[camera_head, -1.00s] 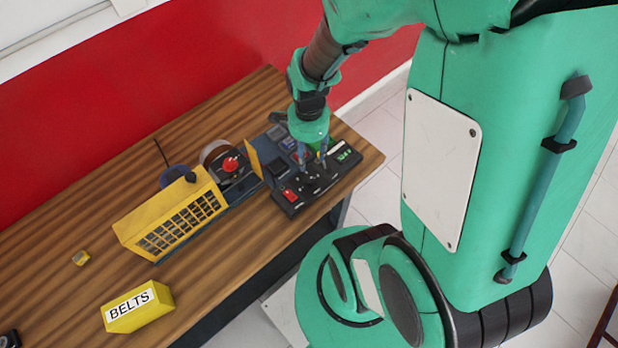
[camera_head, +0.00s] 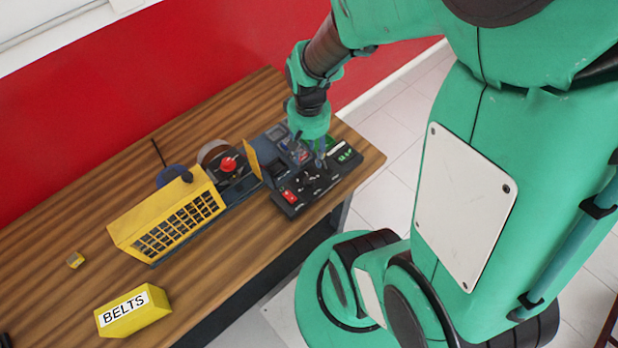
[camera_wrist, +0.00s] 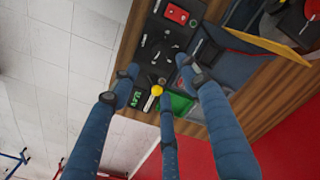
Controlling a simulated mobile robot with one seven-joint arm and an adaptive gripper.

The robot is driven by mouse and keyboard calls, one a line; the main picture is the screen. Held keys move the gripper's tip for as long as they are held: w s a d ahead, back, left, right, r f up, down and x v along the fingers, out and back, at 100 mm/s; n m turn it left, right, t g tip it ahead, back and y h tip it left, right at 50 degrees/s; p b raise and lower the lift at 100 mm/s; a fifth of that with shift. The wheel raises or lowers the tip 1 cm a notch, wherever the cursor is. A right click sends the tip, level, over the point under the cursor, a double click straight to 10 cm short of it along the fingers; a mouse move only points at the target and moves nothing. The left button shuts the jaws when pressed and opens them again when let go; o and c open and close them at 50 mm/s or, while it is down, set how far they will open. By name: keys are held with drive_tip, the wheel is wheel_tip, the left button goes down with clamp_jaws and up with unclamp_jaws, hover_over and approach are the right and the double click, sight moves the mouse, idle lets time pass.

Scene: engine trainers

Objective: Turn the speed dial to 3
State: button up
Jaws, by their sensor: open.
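The control panel (camera_head: 318,197) is a black console at the right end of the bench, with a red switch, several small dark knobs and levers, and green parts. It also shows in the wrist view (camera_wrist: 143,57). My gripper (camera_head: 309,153) points down over the panel's back right part. In the wrist view my gripper (camera_wrist: 158,74) has its blue fingers spread, with panel controls and a yellow-tipped part (camera_wrist: 153,97) between or behind them. Nothing is held. I cannot tell which knob is the speed dial or read its setting; the fingers hide part of the panel.
A yellow slotted guard (camera_head: 180,215) and a machine with a red knob (camera_head: 229,164) stand left of the panel. A red wall is behind.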

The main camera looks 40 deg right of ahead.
sight(309, 180)
drive_tip(key=shift+f, duration=0.15)
idle(0.3)
wheel_tip(309, 180, down, 14)
drive_tip(key=b, duration=0.3)
drive_tip(key=shift+r, duration=0.25)
drive_tip(key=c, duration=1.2)
